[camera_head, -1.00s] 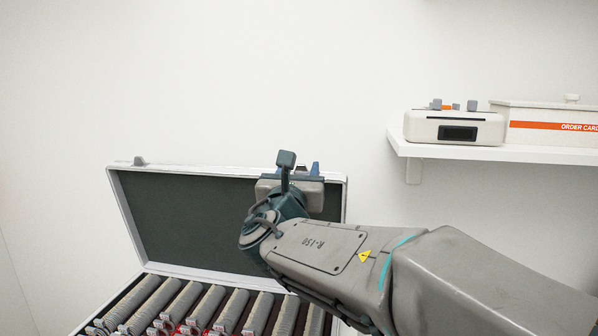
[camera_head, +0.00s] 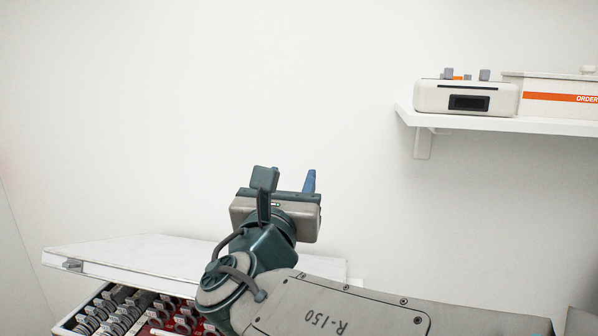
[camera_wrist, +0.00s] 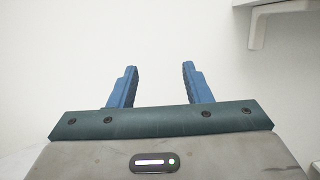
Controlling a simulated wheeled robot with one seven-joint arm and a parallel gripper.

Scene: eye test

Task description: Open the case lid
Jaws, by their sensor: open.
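The case (camera_head: 72,321) is at the lower left of the head view, cut off by the bottom edge. Its white lid (camera_head: 150,256) is tilted low over it, only partly open, with its outer face showing. A metal latch (camera_head: 72,265) is on the lid's left front edge. My gripper (camera_head: 289,182) is above and to the right of the lid, apart from it. In the wrist view its two blue fingers (camera_wrist: 159,74) are spread with nothing between them. My arm hides the right part of the case and lid.
Rows of grey and red discs (camera_head: 130,310) show in the case under the lid. A white wall shelf (camera_head: 480,122) at the right holds a cream device (camera_head: 465,97) and an order card box (camera_head: 555,97). The space above the lid is clear.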

